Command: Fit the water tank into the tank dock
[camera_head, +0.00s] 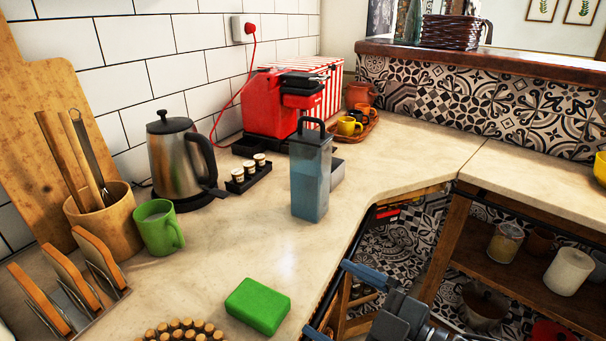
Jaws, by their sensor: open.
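The water tank (310,178) is a tall, translucent blue-grey container with a dark lid and loop handle. It stands upright on the counter, in front of the red coffee machine (272,105). A low grey open box (337,174) is partly hidden behind the tank, and a black tray (248,146) lies by the machine's left front. I cannot tell which part is the tank dock. My gripper (327,298) is at the bottom edge, partly cut off, with blue fingers. It is open, below and right of the tank and apart from it.
A steel kettle (175,158), a black rack of small jars (248,176) and a green mug (158,228) stand left of the tank. A green sponge (258,306) lies near the counter's front edge. The counter (230,240) between sponge and tank is clear.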

